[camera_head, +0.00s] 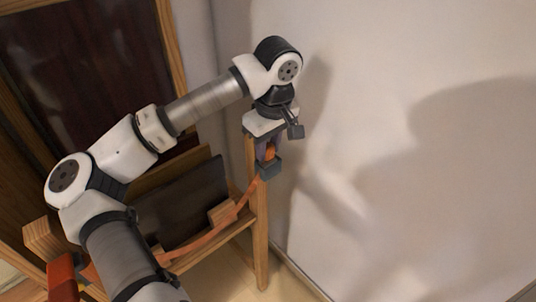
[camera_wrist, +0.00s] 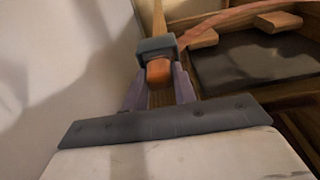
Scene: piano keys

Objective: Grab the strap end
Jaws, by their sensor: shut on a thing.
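An orange strap (camera_head: 222,226) runs from the lower left up to my gripper (camera_head: 267,163), which points down beside a wooden post. In the wrist view, my gripper (camera_wrist: 158,58) has its two purple-grey fingers on either side of the orange strap end (camera_wrist: 158,71), shut on it. A dark grey block (camera_wrist: 157,46) sits at the fingertips, around or against the strap end; I cannot tell whether it belongs to the strap. The strap stretches away to the upper right in the wrist view (camera_wrist: 235,21).
A wooden frame with a post (camera_head: 260,235) stands just below my gripper. A dark panel (camera_head: 190,200) is set in the frame to the left. A red-orange object (camera_head: 62,278) is at the lower left. A pale wall (camera_head: 400,150) fills the right.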

